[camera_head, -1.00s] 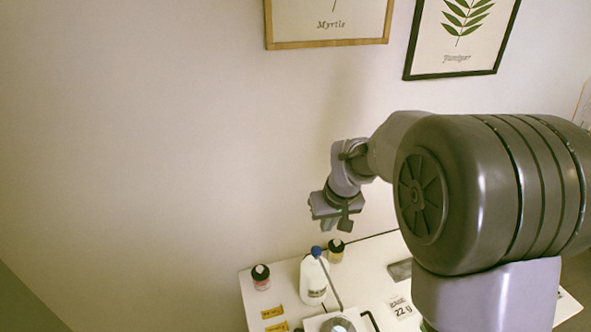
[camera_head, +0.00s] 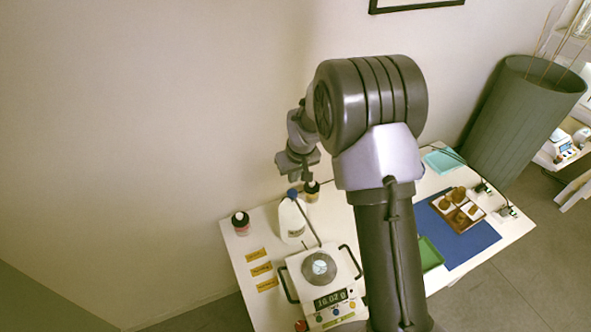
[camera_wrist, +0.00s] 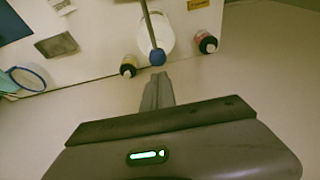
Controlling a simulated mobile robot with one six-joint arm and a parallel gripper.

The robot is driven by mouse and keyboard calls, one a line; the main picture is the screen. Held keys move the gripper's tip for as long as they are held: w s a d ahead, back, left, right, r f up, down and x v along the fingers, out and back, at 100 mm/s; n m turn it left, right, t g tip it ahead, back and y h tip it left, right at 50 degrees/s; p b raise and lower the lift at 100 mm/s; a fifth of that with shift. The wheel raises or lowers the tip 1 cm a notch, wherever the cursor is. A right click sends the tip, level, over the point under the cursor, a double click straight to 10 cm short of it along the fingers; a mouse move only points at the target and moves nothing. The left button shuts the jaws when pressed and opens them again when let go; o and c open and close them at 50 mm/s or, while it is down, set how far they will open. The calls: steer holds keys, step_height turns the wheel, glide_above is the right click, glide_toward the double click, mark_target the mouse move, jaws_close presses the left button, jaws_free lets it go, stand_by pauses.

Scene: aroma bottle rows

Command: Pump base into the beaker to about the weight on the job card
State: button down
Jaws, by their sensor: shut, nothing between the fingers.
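The white pump bottle (camera_head: 292,222) stands on the table with a blue pump head (camera_head: 292,194) and a long spout reaching over the scale (camera_head: 325,296). A round item sits on the scale pan (camera_head: 319,267); I cannot clearly make out the beaker there. The scale's lit display (camera_head: 330,299) appears upside down, too small to read surely. My gripper (camera_head: 297,176) is shut and empty, above the pump head and apart from it. In the wrist view, my fingertips (camera_wrist: 158,76) point toward the blue pump head (camera_wrist: 157,57). The job card is hidden behind my arm in the head view.
Dark-capped bottles stand left (camera_head: 240,222) and behind (camera_head: 312,190) the pump bottle. Yellow labels (camera_head: 260,268) lie at the left. A blue mat (camera_head: 473,243) with a wooden tray (camera_head: 458,211), a green tray (camera_head: 430,253) and a teal tray (camera_head: 443,160) lie right of my arm.

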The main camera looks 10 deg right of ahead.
mark_target(293, 194)
steer(key=x, duration=0.2)
steer(key=s+x, duration=0.1)
steer(key=x, duration=0.2)
steer(key=shift+d+f, duration=0.1)
steer(key=shift+f, duration=0.25)
steer(key=shift+b, duration=0.3)
step_height(293, 194, down, 2)
steer(key=shift+s+f+b, duration=0.1)
steer(key=shift+s+b, duration=0.05)
steer(key=shift+b, duration=1.05)
steer(key=shift+s, duration=0.1)
steer(key=shift+w+r+p, duration=0.15)
steer(key=shift+r+p, duration=0.5)
steer(key=shift+r, duration=0.4)
steer(key=shift+w+r+p, duration=0.1)
steer(key=shift+r+p, duration=0.55)
steer(key=shift+r, duration=0.45)
steer(key=v, duration=1)
steer(key=shift+r+p, duration=0.2)
steer(key=shift+p, duration=0.2)
